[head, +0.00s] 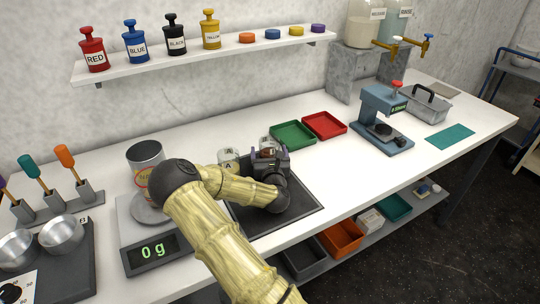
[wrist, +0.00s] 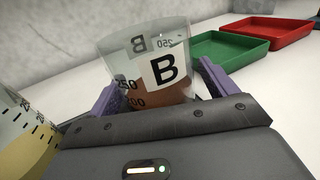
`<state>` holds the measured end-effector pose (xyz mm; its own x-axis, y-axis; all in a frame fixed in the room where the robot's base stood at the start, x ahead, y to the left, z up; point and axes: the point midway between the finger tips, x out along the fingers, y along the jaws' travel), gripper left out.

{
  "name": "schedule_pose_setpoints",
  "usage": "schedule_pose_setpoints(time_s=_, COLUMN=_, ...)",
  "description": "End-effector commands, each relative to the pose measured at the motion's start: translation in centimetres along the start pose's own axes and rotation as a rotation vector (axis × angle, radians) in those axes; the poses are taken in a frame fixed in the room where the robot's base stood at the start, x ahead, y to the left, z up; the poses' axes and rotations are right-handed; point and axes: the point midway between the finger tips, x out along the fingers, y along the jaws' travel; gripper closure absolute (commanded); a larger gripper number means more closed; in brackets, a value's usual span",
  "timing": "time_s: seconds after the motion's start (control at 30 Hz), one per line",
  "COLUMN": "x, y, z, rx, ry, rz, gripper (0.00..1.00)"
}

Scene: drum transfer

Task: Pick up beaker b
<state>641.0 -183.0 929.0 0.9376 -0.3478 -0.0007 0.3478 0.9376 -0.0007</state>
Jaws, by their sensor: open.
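Beaker b (wrist: 162,70) is a clear beaker marked B with brown contents. In the wrist view it stands between the two purple-padded fingers of my gripper (wrist: 160,90), with small gaps seeming to remain at its sides. My gripper is open around it; its lower part is hidden by the gripper body. In the head view my gripper (head: 268,156) is over the back of the dark mat (head: 306,207) and covers most of beaker b (head: 266,142).
Beaker A (head: 228,157) stands close on the left; a beaker with yellow contents (wrist: 22,140) shows left in the wrist view. A green tray (head: 293,134) and a red tray (head: 324,125) lie behind right. A scale (head: 155,254) carrying a metal can is on the left.

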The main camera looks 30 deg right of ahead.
Motion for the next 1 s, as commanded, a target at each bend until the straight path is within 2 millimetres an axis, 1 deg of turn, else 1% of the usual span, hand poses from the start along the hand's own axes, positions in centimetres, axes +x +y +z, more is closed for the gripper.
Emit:
schedule_pose_setpoints(time_s=0.27, x=0.0, y=-0.17, z=0.01, rx=0.0, ry=0.0, rz=-0.002, gripper=0.15)
schedule_pose_setpoints(time_s=0.4, x=0.01, y=-0.28, z=0.01, rx=0.0, ry=0.0, rz=-0.004, gripper=0.43)
schedule_pose_setpoints(time_s=0.47, x=0.01, y=-0.32, z=0.0, rx=0.0, ry=0.0, rz=-0.005, gripper=0.55)
schedule_pose_setpoints(time_s=0.5, x=0.01, y=-0.33, z=0.01, rx=0.0, ry=0.0, rz=-0.005, gripper=0.63)
schedule_pose_setpoints(time_s=0.53, x=0.01, y=-0.33, z=0.0, rx=0.0, ry=0.0, rz=-0.005, gripper=0.68)
schedule_pose_setpoints(time_s=0.57, x=0.02, y=-0.34, z=0.07, rx=0.0, ry=-0.002, rz=-0.005, gripper=0.7)
schedule_pose_setpoints(time_s=1.0, x=0.02, y=-0.21, z=0.4, rx=0.0, ry=-0.002, rz=-0.003, gripper=0.7)
